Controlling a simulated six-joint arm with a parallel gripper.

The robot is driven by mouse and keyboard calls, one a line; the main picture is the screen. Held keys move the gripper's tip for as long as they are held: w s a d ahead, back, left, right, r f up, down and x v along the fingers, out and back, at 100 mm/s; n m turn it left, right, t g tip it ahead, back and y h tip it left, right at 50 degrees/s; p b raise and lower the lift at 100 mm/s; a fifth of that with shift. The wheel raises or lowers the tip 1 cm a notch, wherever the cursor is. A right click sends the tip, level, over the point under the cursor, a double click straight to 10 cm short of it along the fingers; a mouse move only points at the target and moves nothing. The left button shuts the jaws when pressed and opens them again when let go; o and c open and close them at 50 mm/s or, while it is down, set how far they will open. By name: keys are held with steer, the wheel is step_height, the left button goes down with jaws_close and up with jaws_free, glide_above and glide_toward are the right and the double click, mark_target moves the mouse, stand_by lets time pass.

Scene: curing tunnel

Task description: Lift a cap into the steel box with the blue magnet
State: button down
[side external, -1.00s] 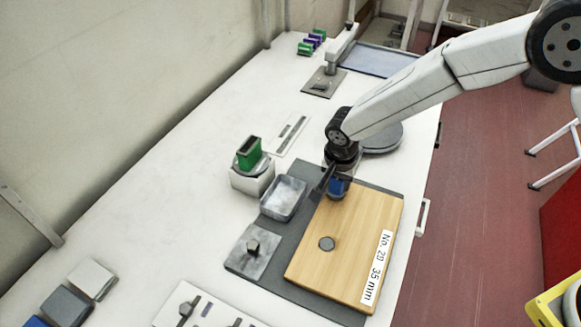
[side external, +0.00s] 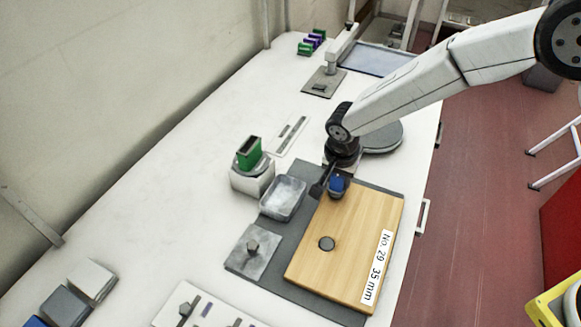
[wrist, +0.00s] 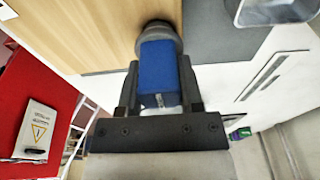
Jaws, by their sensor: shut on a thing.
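The blue magnet (side external: 337,185) is in my gripper (side external: 329,188), above the far end of the wooden board (side external: 318,275). In the wrist view my gripper's fingers (wrist: 159,84) are on either side of the blue magnet (wrist: 158,68), shut on it. A round grey end (wrist: 157,29) shows at the magnet's far end; I cannot tell if it is the magnet's face or a cap.
A square plate with a knob (side external: 252,249) lies on the grey mat (side external: 304,177) near the box. A white block with a green-topped piece (side external: 252,177) stands left of the box. A round grey plate (side external: 382,137) is behind my gripper.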

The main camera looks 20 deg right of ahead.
steer(key=shift+r, duration=1.95)
steer(key=shift+a, duration=0.1)
stand_by(0.5)
steer(key=shift+w+a+r, duration=0.1)
steer(key=shift+w+a, duration=0.15)
steer(key=shift+a, duration=0.45)
steer(key=a+r, duration=0.1)
steer(key=a, duration=1.1)
steer(key=shift+w+r, duration=0.3)
steer(key=shift+w, duration=0.1)
steer(key=shift+f, duration=0.2)
steer(key=shift+f, duration=2.95)
steer(key=shift+f, duration=0.3)
steer(key=shift+d+f, duration=0.1)
steer(key=shift+f, duration=0.2)
